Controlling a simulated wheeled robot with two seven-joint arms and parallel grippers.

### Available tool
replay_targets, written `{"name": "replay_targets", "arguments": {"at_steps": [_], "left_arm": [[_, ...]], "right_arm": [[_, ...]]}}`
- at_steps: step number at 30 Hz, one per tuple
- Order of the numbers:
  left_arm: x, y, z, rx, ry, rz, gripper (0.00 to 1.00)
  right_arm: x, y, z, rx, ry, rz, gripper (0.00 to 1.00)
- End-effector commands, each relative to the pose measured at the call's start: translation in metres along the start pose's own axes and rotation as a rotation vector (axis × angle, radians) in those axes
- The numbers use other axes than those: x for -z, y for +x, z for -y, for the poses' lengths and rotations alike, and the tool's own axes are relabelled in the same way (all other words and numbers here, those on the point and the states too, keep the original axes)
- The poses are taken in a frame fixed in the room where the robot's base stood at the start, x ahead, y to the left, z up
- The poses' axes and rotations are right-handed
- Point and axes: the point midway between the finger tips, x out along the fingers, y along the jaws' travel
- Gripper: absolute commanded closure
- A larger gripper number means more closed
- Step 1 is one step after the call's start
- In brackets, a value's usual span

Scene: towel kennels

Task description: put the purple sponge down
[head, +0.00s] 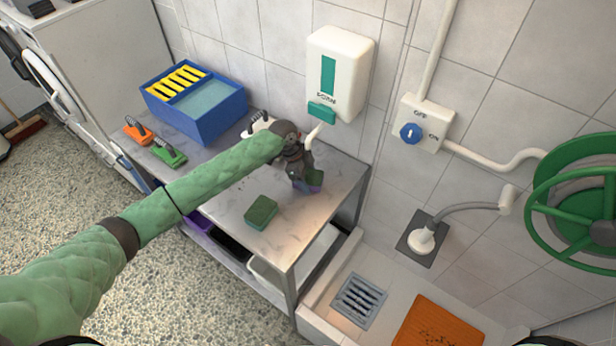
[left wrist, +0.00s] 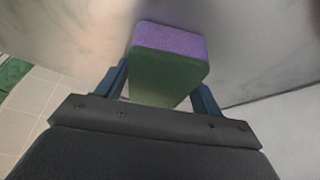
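The purple sponge (head: 316,181) has a purple layer and a dark green layer. It is in my left gripper (head: 304,178), low over the right part of the grey bench top (head: 225,212). In the left wrist view the sponge (left wrist: 172,42) sits between the two blue fingers, which lie close along its sides. The gripper appears shut on it. A pale surface lies beyond the sponge; I cannot tell whether the sponge touches the bench. My right gripper is not in view.
A green sponge (head: 262,212) lies on the bench's front part. A blue tub (head: 205,125), an orange brush (head: 137,131) and a green brush (head: 168,156) are at the left. A foam dispenser (head: 340,75) hangs on the wall behind. Bare bench top surrounds the green sponge.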

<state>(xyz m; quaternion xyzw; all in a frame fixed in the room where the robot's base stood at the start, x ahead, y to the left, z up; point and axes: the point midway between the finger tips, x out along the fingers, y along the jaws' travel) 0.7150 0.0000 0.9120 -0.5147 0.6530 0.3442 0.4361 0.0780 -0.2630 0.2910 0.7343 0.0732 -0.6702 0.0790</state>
Motion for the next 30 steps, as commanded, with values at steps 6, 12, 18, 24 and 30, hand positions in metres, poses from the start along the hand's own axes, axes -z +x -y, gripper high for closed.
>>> {"name": "replay_targets", "arguments": {"at_steps": [6, 12, 18, 24, 30], "left_arm": [[0.001, -0.007, 0.000, 0.001, 0.000, 0.000, 0.33], [-0.022, -0.023, 0.000, 0.000, -0.002, 0.002, 0.33], [-0.060, -0.038, 0.000, 0.000, -0.003, 0.002, 0.33], [-0.091, -0.052, 0.000, 0.001, -0.001, 0.001, 0.33], [-0.107, -0.058, 0.000, 0.000, 0.000, 0.000, 0.33]], "right_arm": [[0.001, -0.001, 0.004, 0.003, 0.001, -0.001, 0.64], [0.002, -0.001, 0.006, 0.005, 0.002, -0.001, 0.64], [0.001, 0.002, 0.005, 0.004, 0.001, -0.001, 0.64], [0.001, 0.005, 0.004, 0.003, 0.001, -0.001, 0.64], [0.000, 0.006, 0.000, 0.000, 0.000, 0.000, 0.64]]}}
